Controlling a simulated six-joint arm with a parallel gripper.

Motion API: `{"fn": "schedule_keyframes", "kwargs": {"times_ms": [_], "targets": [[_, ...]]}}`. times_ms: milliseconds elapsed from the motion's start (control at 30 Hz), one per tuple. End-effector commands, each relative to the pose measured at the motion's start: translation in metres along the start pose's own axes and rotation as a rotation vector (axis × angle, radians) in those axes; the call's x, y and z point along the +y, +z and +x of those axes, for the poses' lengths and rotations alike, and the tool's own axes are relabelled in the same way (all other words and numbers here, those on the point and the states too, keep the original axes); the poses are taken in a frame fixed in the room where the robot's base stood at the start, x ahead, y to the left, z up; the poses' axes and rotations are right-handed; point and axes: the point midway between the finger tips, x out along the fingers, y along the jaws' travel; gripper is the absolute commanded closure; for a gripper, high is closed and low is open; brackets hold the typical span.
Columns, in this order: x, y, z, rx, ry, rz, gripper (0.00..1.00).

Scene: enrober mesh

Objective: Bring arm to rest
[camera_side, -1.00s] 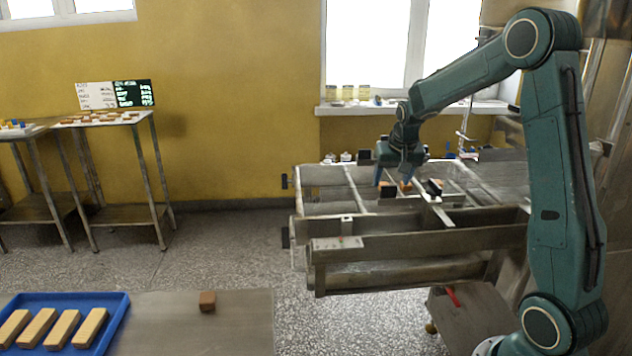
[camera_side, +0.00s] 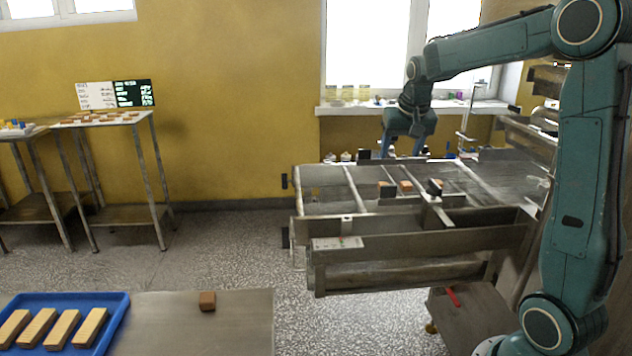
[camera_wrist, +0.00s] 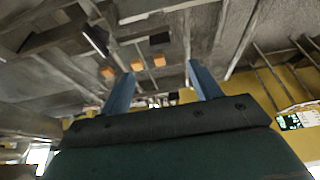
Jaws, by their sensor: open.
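My gripper (camera_side: 404,152) is raised above the far part of the metal enrober frame (camera_side: 330,208) in the side view. Its two blue fingers are apart, with nothing between them; they also show spread in the wrist view (camera_wrist: 162,78).
A blue tray (camera_side: 123,312) with several tan bars stands on the front-left table (camera_side: 240,335). A brown block (camera_side: 207,301) sits on that table. A side table (camera_side: 150,116) with small pieces stands at the left wall. Jars line the window sill (camera_side: 330,109).

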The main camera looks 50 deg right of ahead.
Motion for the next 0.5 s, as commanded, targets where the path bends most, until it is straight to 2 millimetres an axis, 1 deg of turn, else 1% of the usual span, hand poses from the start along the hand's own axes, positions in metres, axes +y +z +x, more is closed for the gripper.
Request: {"fn": "schedule_keyframes", "kwargs": {"times_ms": [167, 267, 367, 500], "targets": [[-0.001, 0.001, -0.001, 0.001, -0.001, -0.002, 0.37], [-0.003, 0.004, -0.004, 0.003, -0.006, -0.012, 0.37], [-0.009, 0.012, -0.012, 0.006, -0.017, -0.034, 0.37], [-0.021, 0.033, -0.03, 0.014, -0.044, -0.09, 0.37]]}}
